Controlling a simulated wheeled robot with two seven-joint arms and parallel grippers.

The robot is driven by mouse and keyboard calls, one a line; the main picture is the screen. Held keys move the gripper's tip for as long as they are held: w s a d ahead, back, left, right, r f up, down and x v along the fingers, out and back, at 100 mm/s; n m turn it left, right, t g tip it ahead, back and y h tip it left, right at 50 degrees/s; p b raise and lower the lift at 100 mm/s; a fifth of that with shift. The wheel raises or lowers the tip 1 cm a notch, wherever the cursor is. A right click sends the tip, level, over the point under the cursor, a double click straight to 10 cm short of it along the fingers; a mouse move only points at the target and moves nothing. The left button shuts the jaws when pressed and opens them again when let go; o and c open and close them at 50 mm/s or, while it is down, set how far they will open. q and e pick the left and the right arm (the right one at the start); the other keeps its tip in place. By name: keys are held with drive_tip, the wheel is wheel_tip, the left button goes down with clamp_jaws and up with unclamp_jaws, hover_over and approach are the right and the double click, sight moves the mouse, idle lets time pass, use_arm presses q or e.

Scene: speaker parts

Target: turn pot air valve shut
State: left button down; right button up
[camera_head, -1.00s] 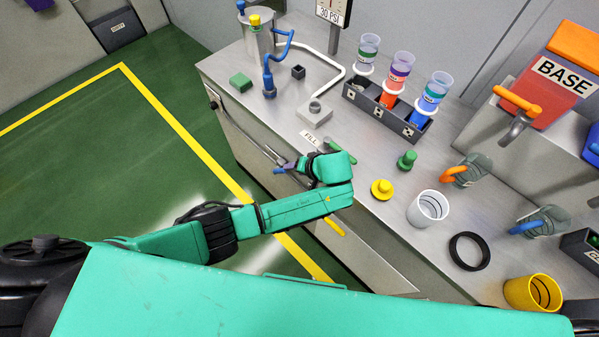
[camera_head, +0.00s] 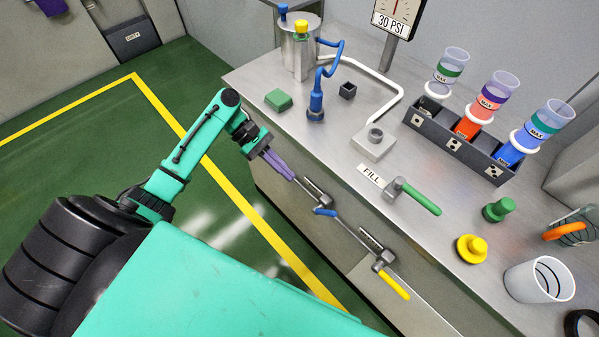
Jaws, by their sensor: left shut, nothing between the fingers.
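The metal pot (camera_head: 298,55) stands at the back left of the bench, with a blue knob (camera_head: 283,13) and a yellow knob (camera_head: 301,27) on top. Along the bench front runs a pipe with a blue-handled valve (camera_head: 325,212) and a yellow-handled valve (camera_head: 393,284). A green-handled valve (camera_head: 415,196) sits beside the FILL label. I cannot tell which valve is the pot's air valve. My left gripper (camera_head: 291,177) has its purple fingers closed and empty, at the bench front edge, up and left of the blue handle and apart from it. My right gripper is out of view.
A pressure gauge (camera_head: 396,16) reading 30 PSI stands at the back. A black rack (camera_head: 465,145) holds several cups. A blue hose nozzle (camera_head: 316,104), green block (camera_head: 278,100), yellow knob part (camera_head: 471,249) and white cup (camera_head: 539,280) stand on the bench. The floor left of the bench is clear.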

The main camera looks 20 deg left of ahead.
sight(326, 211)
use_arm(q)
drive_tip(key=x, duration=1.2)
drive_tip(key=shift+r+p, duration=0.15)
drive_tip(key=shift+p, duration=0.15)
drive_tip(key=shift+d+f, duration=0.3)
drive_tip(key=shift+d, duration=0.05)
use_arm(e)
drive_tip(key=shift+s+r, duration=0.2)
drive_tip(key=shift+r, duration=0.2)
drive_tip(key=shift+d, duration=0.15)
